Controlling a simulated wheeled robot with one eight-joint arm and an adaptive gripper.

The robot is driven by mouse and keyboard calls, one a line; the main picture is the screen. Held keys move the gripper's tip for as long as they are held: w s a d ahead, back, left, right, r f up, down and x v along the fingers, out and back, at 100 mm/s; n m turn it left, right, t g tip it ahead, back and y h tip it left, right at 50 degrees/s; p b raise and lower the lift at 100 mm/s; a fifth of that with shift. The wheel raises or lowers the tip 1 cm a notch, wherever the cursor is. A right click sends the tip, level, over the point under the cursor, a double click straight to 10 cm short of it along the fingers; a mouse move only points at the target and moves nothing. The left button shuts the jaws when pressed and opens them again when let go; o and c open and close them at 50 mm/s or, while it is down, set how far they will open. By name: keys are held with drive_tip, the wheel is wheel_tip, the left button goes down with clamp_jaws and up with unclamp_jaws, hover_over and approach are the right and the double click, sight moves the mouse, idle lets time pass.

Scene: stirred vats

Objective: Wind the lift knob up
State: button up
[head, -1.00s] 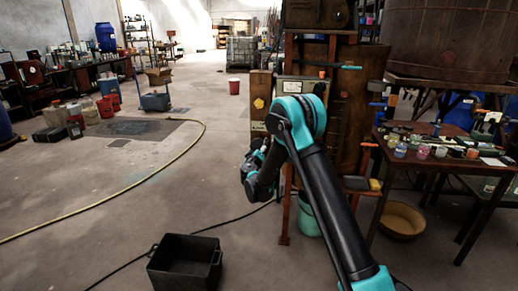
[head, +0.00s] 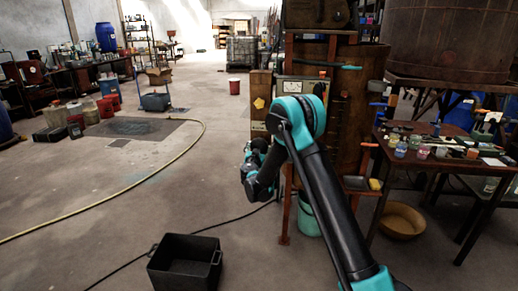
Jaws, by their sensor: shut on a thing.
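My arm rises from the bottom right to its teal elbow, then bends down to the wrist. My gripper (head: 258,149) is small and partly covered by my own wrist, in front of the left side of the upright wooden stand (head: 340,115). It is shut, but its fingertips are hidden. The lift knob cannot be made out; it lies hidden behind my wrist and arm. A pale panel (head: 290,86) shows on the stand above my elbow.
A black open bin (head: 186,262) stands on the floor at lower left of my arm. A table (head: 450,148) with several jars is at right, with a tan basin (head: 401,221) below. A teal bucket (head: 308,215) stands under the stand. The floor at left is mostly clear, crossed by a yellow hose (head: 110,196).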

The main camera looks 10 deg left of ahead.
drive_tip(key=m, duration=0.6)
drive_tip(key=shift+m, duration=0.3)
drive_tip(key=m, duration=0.6)
drive_tip(key=shift+a+m, duration=0.1)
drive_tip(key=shift+m, duration=0.2)
drive_tip(key=o, duration=1.2)
drive_tip(key=shift+c, duration=0.2)
drive_tip(key=s, duration=1.2)
drive_tip(key=shift+a, duration=0.2)
